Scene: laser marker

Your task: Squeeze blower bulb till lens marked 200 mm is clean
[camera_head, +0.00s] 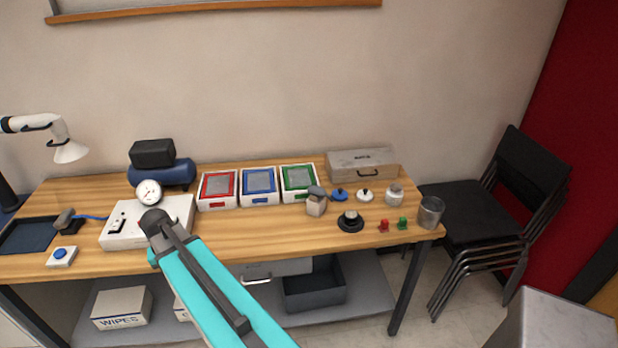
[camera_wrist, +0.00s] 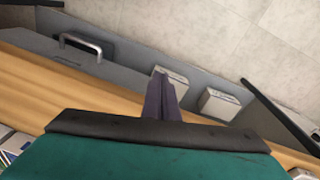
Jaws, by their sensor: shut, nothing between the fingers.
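My gripper (camera_head: 155,220) is shut and empty, in front of the white gauge box at the left middle of the table. Its closed fingers (camera_wrist: 160,82) point past the wooden table edge in the wrist view. Small items stand right of centre in the head view: a grey block with a rounded top (camera_head: 316,201), a black round base with a pale top (camera_head: 350,221), a blue knobbed piece (camera_head: 339,194) and a white knobbed piece (camera_head: 365,195). I cannot tell which is the blower bulb or the lens. No 200 mm marking is readable.
The white gauge box (camera_head: 122,238) stands near a blue tank (camera_head: 165,173). Red (camera_head: 218,204), blue (camera_head: 259,201) and green (camera_head: 299,196) framed trays stand in a row. Front-centre tabletop is clear.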

